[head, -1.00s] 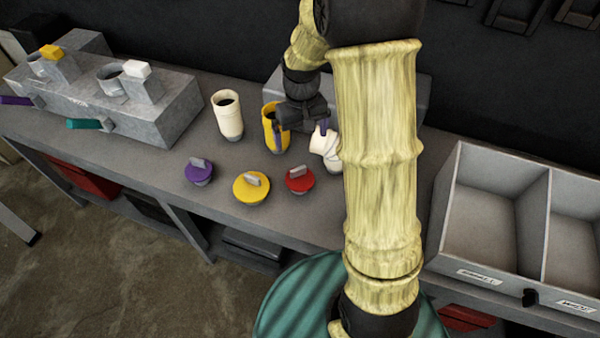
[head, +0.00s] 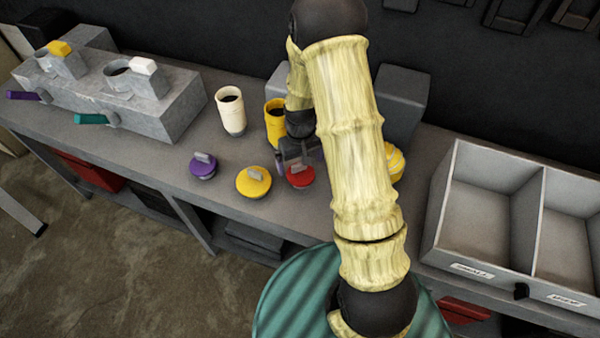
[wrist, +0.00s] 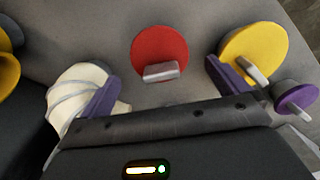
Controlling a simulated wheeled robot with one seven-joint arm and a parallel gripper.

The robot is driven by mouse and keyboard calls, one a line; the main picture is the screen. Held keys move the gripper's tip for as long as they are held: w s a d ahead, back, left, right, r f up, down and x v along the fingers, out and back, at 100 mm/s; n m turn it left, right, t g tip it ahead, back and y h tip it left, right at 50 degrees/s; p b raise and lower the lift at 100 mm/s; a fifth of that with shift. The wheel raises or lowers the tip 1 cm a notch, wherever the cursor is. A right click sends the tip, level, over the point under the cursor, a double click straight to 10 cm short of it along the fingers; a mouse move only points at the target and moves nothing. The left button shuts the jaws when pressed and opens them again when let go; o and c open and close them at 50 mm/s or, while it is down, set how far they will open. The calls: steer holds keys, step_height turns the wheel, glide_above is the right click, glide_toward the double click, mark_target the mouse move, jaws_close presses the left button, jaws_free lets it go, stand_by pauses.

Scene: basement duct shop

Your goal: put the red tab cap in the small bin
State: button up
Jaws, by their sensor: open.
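The red tab cap (head: 301,179) is a red disc with a grey tab, lying on the bench at the right end of a row of caps. In the wrist view the red tab cap (wrist: 160,50) lies ahead of my gripper (wrist: 166,88), roughly centred between its two purple fingers, which are apart and empty. In the head view my gripper (head: 296,160) is right above and behind the cap, partly covering it. The small bin (head: 448,255) is the left compartment of the grey divided box at right, its label seeming to read SMALL. It looks empty.
A yellow cap (head: 254,182) and a purple cap (head: 203,167) lie left of the red one. A cream cup (head: 230,112) and yellow cup (head: 275,120) stand behind. A white ridged piece (wrist: 75,95) sits close by my left finger in the wrist view.

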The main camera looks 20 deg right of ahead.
mark_target(300, 165)
steer(key=shift+d+f, duration=0.1)
steer(key=shift+f, duration=0.1)
steer(key=shift+s+d, duration=0.1)
steer(key=shift+d, duration=0.05)
steer(key=shift+a, duration=0.35)
steer(key=shift+f, duration=0.25)
steer(key=shift+w+d+f+p, duration=0.15)
steer(key=shift+f+p, duration=0.5)
steer(key=shift+f, duration=0.5)
steer(key=shift+w+f+p, duration=0.1)
steer(key=shift+f+p, duration=0.5)
steer(key=shift+f, duration=0.55)
steer(key=c, duration=1.1)
steer(key=shift+r, duration=0.1)
